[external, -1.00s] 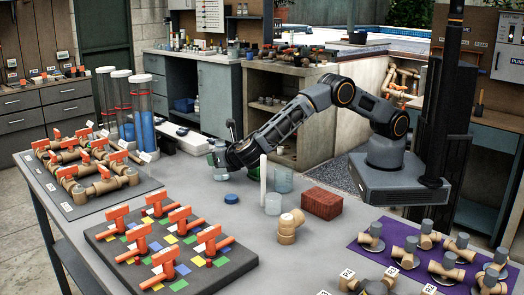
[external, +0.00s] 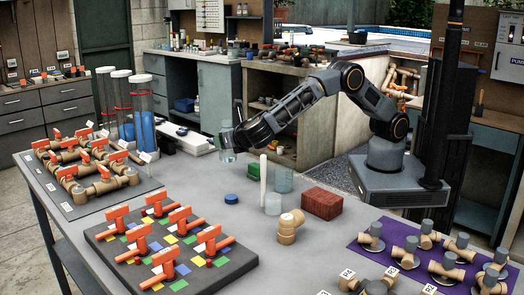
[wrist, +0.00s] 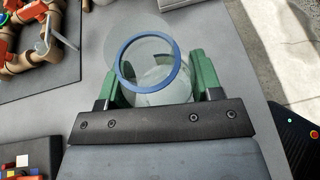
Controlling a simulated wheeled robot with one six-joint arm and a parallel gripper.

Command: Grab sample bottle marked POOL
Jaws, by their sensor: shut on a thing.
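A clear, open-topped bottle with a blue rim (wrist: 150,62) is held between the green fingers of my gripper (wrist: 154,70). In the external view the bottle (external: 227,156) hangs roughly upright above the workbench, at the end of my gripper (external: 230,143). The gripper is shut on it. No POOL marking can be read on the bottle in either view. A blue cap (external: 231,198) lies on the bench below.
Clear containers (external: 273,204), a white upright tube (external: 263,180) and a red brick (external: 322,203) stand right of the cap. Orange-handled valves (external: 170,240) fill the front left board. Tall blue-filled cylinders (external: 146,122) stand behind.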

